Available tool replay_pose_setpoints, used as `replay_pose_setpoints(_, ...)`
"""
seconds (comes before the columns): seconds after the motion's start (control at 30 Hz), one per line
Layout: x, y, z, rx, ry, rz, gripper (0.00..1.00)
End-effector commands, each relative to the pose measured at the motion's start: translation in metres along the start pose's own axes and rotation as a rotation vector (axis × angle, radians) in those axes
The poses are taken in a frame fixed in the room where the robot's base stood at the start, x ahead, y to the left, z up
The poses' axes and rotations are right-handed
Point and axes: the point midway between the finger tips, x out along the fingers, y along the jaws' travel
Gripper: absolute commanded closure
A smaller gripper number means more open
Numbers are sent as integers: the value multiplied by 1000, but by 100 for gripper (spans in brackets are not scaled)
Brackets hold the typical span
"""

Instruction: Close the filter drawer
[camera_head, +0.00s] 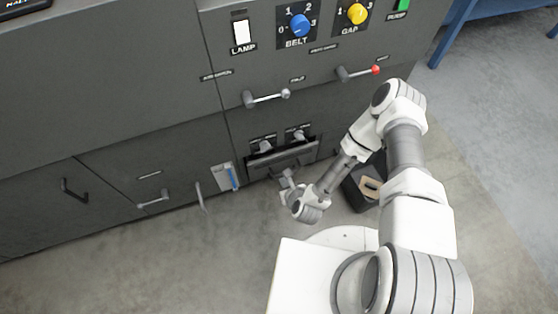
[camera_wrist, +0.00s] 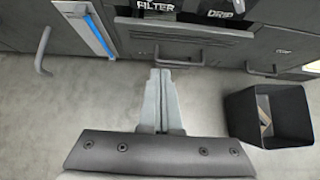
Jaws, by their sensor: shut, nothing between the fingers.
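The filter drawer (camera_head: 284,157) is low in the dark grey machine, and its dark front stands out from the machine's face. How far it is out is hard to tell. In the wrist view its front (camera_wrist: 200,48) lies below the FILTER and DRIP labels and has a bar handle (camera_wrist: 180,63). My gripper (camera_head: 288,178) is low, just in front of the drawer. In the wrist view my gripper (camera_wrist: 160,75) has its fingers together and empty, tips near the handle. I cannot tell whether they touch it.
A black bin (camera_wrist: 270,115) with something inside stands on the floor to the right. A blue-marked gauge (camera_head: 231,176) and a curved handle (camera_head: 200,197) are to the left. Levers (camera_head: 266,97) sit above. The floor (camera_head: 150,265) is clear at the left.

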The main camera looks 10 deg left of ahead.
Motion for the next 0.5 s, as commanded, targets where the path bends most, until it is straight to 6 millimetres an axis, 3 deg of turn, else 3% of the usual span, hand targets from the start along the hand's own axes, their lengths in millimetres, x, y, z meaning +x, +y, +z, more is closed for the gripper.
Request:
replay_pose_setpoints(0.23, 19, 3, -1, -6, -5, 3, 100)
replay_pose_setpoints(0.5, 77, 3, -2, -8, -6, 3, 100)
